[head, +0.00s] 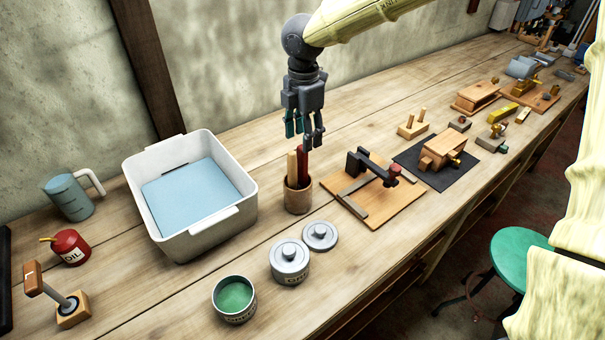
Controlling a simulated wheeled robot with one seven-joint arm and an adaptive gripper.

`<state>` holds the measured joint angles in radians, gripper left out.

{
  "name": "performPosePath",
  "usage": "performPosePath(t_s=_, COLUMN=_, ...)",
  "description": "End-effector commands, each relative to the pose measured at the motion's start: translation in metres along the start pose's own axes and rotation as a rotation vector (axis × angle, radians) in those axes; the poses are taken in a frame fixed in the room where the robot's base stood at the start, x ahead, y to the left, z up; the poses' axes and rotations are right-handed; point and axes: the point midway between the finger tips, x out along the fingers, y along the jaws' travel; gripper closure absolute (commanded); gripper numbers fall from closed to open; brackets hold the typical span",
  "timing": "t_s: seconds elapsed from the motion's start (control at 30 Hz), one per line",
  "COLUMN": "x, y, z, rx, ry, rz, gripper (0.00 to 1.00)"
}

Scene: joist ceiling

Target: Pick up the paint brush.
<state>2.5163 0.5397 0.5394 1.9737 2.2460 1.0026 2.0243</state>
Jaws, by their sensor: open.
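A wooden cup (298,199) stands on the bench near the middle of the view. A pale wooden handle (292,167) and a dark red handle (303,163) stick up out of it. No bristles show, so I cannot tell which handle, if either, is the paint brush; their lower ends are hidden in the cup. My gripper (304,140) points down just above the cup, with its fingers open around or in front of the top of the red handle. I cannot tell whether they touch it.
A white tub (243,215) with blue liquid stands left of the cup. A lidded metal tin (289,262), a loose lid (320,236) and an open green paint can (234,299) stand in front. A wooden board with a clamp (378,208) lies to the right.

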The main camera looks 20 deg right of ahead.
Motion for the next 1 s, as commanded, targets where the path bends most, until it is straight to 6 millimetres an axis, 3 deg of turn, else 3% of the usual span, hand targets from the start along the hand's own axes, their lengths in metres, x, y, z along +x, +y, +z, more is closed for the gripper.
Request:
performPosePath(t_s=0.2, x=0.027, y=-0.001, z=0.000, rx=0.001, ry=0.000, rz=-0.003, gripper=0.50)
performPosePath(t_s=0.47, x=0.040, y=-0.002, z=0.000, rx=0.001, ry=0.000, rz=-0.002, gripper=0.50)
performPosePath(t_s=0.8, x=0.078, y=-0.003, z=-0.001, rx=0.002, ry=0.000, rz=-0.003, gripper=0.50)
performPosePath(t_s=1.0, x=0.088, y=-0.002, z=-0.001, rx=0.001, ry=-0.001, rz=0.000, gripper=0.50)
